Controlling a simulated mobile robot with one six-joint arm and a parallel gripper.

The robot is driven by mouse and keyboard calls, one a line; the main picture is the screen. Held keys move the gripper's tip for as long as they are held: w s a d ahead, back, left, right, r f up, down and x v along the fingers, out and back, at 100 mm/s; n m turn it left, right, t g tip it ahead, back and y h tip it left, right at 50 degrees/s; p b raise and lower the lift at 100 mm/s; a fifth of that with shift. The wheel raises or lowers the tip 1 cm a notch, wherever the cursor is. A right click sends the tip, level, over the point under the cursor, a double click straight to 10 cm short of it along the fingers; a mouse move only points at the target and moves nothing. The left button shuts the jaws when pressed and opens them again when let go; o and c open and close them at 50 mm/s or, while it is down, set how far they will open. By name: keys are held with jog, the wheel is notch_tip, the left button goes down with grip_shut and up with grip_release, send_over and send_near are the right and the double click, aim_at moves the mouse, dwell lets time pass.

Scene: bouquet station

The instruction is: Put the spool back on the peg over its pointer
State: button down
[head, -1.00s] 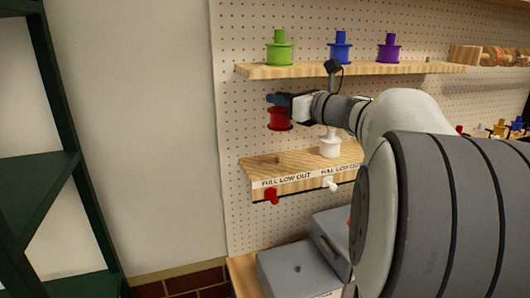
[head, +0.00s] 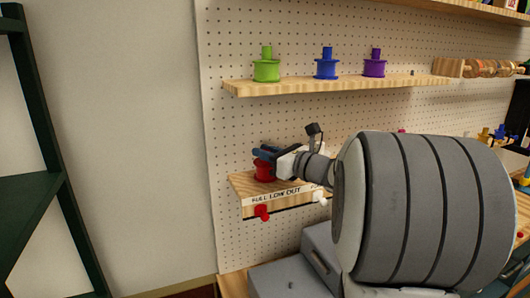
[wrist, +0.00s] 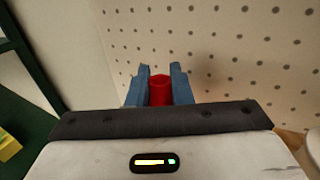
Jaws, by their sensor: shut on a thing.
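The red spool (head: 264,173) is at the left end of the lower wooden shelf (head: 238,184), upright, directly above the red pointer (head: 262,212) on the front edge. My gripper (head: 267,153) is shut on the spool's top; the wrist view shows its blue fingers (wrist: 160,70) on either side of the red spool (wrist: 160,92). The left peg is hidden under the spool. I cannot tell whether the spool rests fully on the shelf. A white pointer (head: 320,197) is to the right on the same edge; the white spool is hidden behind my arm.
The upper shelf (head: 300,87) holds green (head: 266,67), blue (head: 326,66) and purple (head: 374,65) spools. Pegboard (head: 230,130) is close behind. Grey boxes (head: 290,278) stand below; a dark green rack (head: 45,190) is at left. Space left of the lower shelf is clear.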

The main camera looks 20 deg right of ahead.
jog(key=shift+f, duration=0.15)
jog(key=c, duration=1.3)
grip_release()
